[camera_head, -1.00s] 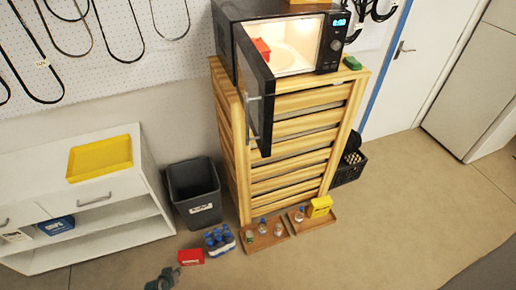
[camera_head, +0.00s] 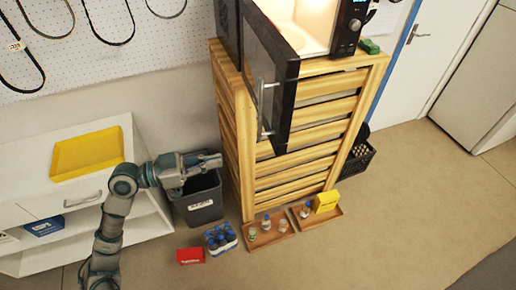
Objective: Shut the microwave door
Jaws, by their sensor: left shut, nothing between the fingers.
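The black microwave (camera_head: 348,28) stands on top of a slatted wooden cabinet (camera_head: 300,112), its lit inside showing. Its door (camera_head: 268,75) is open, hinged on the left and swung out toward me, with a long metal handle (camera_head: 262,108) on its outer side. The top of the microwave is cut off by the frame. My left gripper (camera_head: 218,160) is shut and empty, pointing right above the grey bin, to the left of and lower than the door handle, apart from it. My right gripper is not in view.
A white shelf unit with a yellow tray (camera_head: 88,152) stands at the left. A grey bin (camera_head: 203,206), blue bottles (camera_head: 220,238), a red box (camera_head: 190,256) and wooden trays (camera_head: 320,217) are on the floor. A black crate (camera_head: 358,160) is right of the cabinet. Floor at right is clear.

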